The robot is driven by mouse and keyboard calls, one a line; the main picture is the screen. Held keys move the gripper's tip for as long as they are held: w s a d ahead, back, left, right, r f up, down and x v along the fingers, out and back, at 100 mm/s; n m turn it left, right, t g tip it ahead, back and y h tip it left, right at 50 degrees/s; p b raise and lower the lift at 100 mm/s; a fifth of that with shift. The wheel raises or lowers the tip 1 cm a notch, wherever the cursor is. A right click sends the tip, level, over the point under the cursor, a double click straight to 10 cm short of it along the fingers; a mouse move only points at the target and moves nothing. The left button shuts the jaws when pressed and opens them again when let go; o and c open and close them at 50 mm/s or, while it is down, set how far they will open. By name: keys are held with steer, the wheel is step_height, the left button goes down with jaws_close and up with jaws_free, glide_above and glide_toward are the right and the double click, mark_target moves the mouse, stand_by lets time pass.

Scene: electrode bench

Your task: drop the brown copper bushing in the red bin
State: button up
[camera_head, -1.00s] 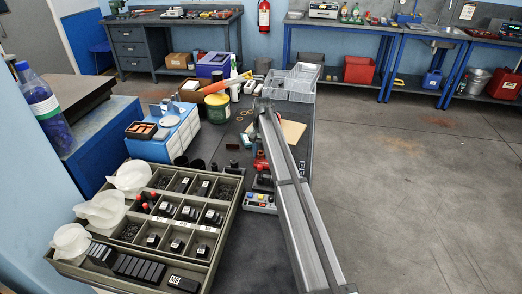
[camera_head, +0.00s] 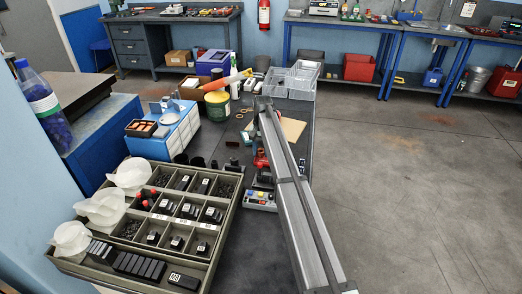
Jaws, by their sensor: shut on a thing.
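My gripper is not visible in the head view, so I cannot see what it holds. I cannot make out the brown copper bushing anywhere. A red bin (camera_head: 359,67) stands on the lower shelf of the blue-legged bench at the back. A second red bin (camera_head: 505,83) stands on the lower shelf further right. I cannot tell which of the two the task means.
A compartment tray (camera_head: 223,232) of dark parts fills the near left. A long grey metal beam (camera_head: 308,220) runs along the dark bench's right edge. Grey crates (camera_head: 290,83) stand at its far end. A button box (camera_head: 261,199) sits mid-bench. The floor (camera_head: 430,190) at right is clear.

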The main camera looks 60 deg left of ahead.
steer(key=shift+f, duration=0.6)
steer(key=o, duration=1.2)
steer(key=shift+c, duration=0.2)
step_height(320, 180, up, 14)
steer(key=w+a, duration=0.1)
steer(key=shift+f, duration=0.15)
steer(key=shift+w+a, duration=0.1)
step_height(320, 180, up, 5)
steer(key=shift+r, duration=0.1)
stand_by(0.4)
